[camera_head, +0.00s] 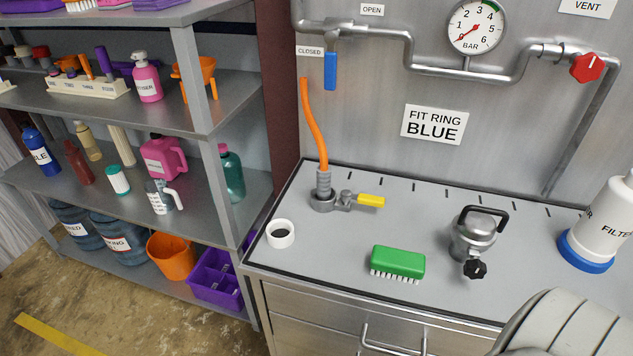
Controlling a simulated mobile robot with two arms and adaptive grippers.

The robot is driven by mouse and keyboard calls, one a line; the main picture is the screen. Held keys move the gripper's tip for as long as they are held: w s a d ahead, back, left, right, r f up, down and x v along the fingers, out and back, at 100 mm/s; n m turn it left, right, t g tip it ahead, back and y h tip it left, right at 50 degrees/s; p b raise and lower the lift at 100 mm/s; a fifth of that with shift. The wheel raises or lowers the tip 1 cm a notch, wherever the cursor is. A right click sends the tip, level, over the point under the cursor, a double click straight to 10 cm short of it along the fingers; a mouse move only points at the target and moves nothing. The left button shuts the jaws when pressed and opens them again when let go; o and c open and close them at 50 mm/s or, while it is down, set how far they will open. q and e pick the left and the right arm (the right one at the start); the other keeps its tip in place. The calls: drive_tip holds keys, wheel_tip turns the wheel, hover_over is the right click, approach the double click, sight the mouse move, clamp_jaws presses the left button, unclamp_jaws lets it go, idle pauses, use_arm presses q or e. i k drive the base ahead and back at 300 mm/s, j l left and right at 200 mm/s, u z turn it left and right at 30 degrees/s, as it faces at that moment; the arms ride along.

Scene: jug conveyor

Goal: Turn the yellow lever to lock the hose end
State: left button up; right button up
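The yellow lever (371,201) points to the right from a small metal fitting at the hose foot, low over the grey worktop. The orange hose (312,125) rises from a ribbed grey hose end (324,187), which stands upright on a round metal coupling (322,203). Whether the hose end is locked I cannot tell. Neither gripper shows in the head view. A pale grey rounded part of mine fills the bottom right corner.
A blue-handled valve (330,71) hangs above. Loaded shelves (215,117) stand left.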

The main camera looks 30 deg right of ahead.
sight(346, 195)
drive_tip(key=z, duration=1.35)
drive_tip(key=k+l+z, duration=0.1)
drive_tip(key=l+z, duration=0.15)
drive_tip(key=z, duration=0.15)
drive_tip(key=l+z, duration=0.35)
drive_tip(key=k+j, duration=0.1)
